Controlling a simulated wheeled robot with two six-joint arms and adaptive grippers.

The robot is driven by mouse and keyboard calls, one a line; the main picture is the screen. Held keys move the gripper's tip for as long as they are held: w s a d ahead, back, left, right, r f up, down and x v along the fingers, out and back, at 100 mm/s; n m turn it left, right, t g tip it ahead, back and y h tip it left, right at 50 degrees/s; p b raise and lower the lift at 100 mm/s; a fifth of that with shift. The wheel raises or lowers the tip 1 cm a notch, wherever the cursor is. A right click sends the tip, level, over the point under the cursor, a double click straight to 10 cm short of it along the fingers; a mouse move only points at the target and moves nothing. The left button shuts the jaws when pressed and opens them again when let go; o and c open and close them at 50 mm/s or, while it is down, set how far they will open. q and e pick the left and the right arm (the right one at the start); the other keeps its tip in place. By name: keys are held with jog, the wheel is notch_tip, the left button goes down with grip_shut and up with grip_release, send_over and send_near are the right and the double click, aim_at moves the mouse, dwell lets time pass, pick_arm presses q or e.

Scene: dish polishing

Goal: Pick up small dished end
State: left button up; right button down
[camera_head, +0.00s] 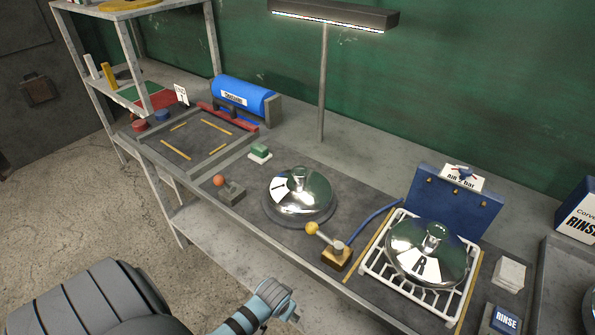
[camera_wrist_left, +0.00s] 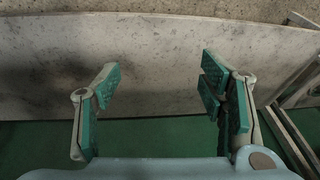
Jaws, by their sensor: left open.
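Two shiny domed metal dished ends with knobs on top are in the head view. One dished end (camera_head: 299,190) sits on a round dark base in the middle of the bench. The other dished end (camera_head: 426,254) sits on a white wire rack (camera_head: 372,268) to the right and looks larger in the picture. My left gripper (camera_wrist_left: 160,88) is open and empty in the left wrist view, its green-padded fingers wide apart over a grey surface. In the head view my left wrist (camera_head: 268,303) is in front of the bench, clear of both dished ends. My right gripper is not seen.
A yellow-knobbed lever (camera_head: 336,256) and an orange-knobbed lever (camera_head: 229,190) stand near the bench's front edge. A lamp post (camera_head: 323,90) rises behind. A blue air box (camera_head: 452,200) stands behind the rack. A lower shelf (camera_head: 235,250) runs under the bench.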

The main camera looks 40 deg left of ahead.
pick_arm(q)
jog(key=w+r+n+p, duration=0.1)
jog(key=w+r+p, duration=0.15)
jog(key=r, duration=0.75)
jog(key=w+r+p, duration=0.2)
jog(key=r+p, duration=0.1)
jog(key=r, duration=0.7)
jog(key=n+y, duration=0.2)
jog(key=n, duration=0.5)
send_near(301, 172)
jog(key=b+x, duration=0.1)
jog(key=x, duration=0.9)
jog(key=shift+b, duration=0.3)
jog(key=shift+r, duration=0.1)
grip_shut()
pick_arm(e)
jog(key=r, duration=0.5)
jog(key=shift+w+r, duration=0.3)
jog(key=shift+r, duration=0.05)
